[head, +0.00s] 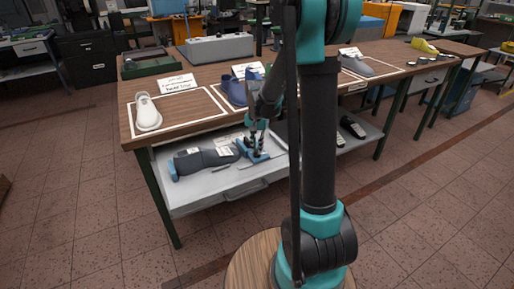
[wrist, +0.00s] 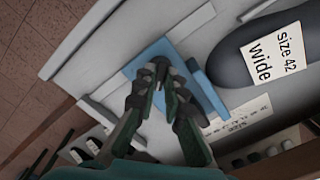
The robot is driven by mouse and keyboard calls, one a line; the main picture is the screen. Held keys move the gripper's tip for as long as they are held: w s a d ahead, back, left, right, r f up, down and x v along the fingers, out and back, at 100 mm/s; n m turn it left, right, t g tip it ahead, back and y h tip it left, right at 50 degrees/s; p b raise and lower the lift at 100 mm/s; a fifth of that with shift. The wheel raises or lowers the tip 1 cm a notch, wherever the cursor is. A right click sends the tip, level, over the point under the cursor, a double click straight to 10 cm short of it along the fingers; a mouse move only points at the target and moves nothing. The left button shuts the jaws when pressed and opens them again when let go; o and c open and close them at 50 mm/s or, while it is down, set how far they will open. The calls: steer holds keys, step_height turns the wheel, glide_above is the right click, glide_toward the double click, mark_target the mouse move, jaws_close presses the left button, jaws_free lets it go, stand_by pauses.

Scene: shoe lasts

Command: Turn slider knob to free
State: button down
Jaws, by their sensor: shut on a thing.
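A blue slider (wrist: 150,55) lies on the light grey shelf under the table's front. It also shows in the head view (head: 262,157). My gripper (wrist: 162,75) is over the slider, with its fingertips close together on the small knob. The fingers hide most of the knob. My gripper (head: 256,146) points down at the slider in the head view. A dark shoe last (wrist: 232,68) with a "size 42 wide" label lies beside the slider's upright blue plate (wrist: 208,92). It also shows in the head view (head: 203,160). I cannot read the slider's setting.
A printed size label (wrist: 240,117) is on the shelf near the plate. The wooden tabletop (head: 200,102) is above, with a white last (head: 147,113) and a blue last (head: 233,91). Dark shoes (head: 352,127) lie farther right on the shelf. The front floor is clear.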

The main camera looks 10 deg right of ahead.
steer(key=n, duration=0.5)
steer(key=shift+n, duration=2.5)
steer(key=c, duration=1.6)
jaws_free()
step_height(320, 180, up, 12)
steer(key=s+d+f+m+t, duration=0.1)
steer(key=s+f, duration=0.4)
steer(key=s, duration=0.6)
steer(key=s+d+f+m+t, duration=0.2)
steer(key=s+f, duration=0.4)
steer(key=s, duration=0.5)
steer(key=shift+s+d+f+m+t, duration=0.15)
steer(key=shift+d+m+t, duration=0.15)
steer(key=shift+d+t, duration=0.35)
